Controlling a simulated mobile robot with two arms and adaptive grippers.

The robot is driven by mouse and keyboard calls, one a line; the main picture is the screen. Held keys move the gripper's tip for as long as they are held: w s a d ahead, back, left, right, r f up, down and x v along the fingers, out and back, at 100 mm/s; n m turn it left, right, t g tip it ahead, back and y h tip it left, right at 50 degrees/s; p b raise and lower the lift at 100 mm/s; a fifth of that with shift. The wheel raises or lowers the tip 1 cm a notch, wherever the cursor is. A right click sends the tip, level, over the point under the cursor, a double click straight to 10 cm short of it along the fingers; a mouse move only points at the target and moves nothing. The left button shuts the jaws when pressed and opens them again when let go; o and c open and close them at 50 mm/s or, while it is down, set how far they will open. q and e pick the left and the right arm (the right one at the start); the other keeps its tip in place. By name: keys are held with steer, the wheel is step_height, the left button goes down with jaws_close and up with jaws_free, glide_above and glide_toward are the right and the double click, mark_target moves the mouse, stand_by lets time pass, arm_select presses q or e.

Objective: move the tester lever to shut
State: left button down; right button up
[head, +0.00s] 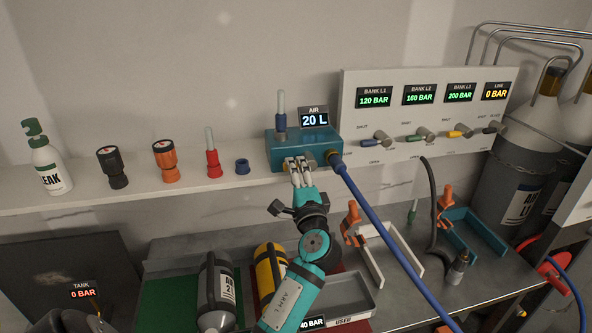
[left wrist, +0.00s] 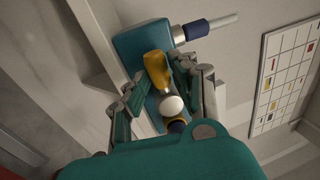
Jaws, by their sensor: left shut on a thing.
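My left gripper (head: 298,167) is at the box's front face. In the left wrist view the box (left wrist: 140,46) lies behind the yellow lever (left wrist: 155,70), which sits between the fingers of my left gripper (left wrist: 163,90), shut on it. A white round knob (left wrist: 172,105) is beside the lever. The fingers partly hide the lever in the head view. My right gripper is out of view.
A blue hose (head: 375,227) runs from the box's right side down across the bench. A gauge panel (head: 428,112) stands right of it. Cylinders (head: 216,290) lie below.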

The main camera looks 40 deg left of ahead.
arm_select(q)
steer(key=shift+r, duration=0.15)
steer(key=c, duration=1.1)
jaws_free()
steer(key=v, duration=1.2)
